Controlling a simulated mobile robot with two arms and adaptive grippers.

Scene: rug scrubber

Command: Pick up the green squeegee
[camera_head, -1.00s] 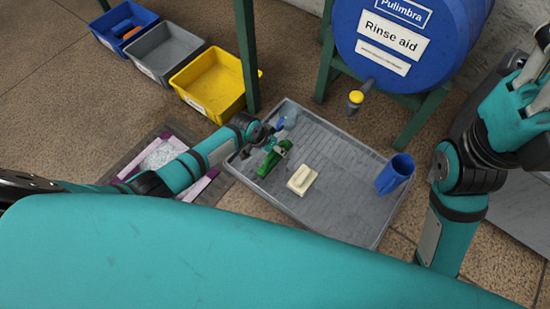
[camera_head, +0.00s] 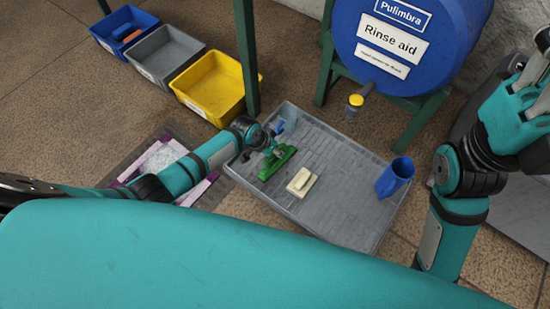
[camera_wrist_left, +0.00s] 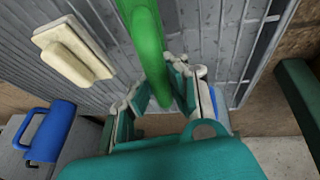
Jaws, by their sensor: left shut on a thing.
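The green squeegee (camera_head: 278,163) is at the left part of the grey tray (camera_head: 330,228) in the head view. My left gripper (camera_head: 268,143) is above the tray and shut on the squeegee's handle. In the left wrist view, the green handle (camera_wrist_left: 147,38) runs down between the two fingers of the left gripper (camera_wrist_left: 165,88). I cannot tell whether the squeegee's head still touches the tray. My right gripper (camera_head: 528,85) is at the right edge of the head view, away from the tray, and its fingers are not clear.
A small blue item (camera_head: 281,128) lies beside my left gripper. Yellow (camera_head: 213,88), grey (camera_head: 165,55) and blue (camera_head: 123,30) bins stand at upper left. A blue barrel (camera_head: 410,45) on green legs stands behind.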

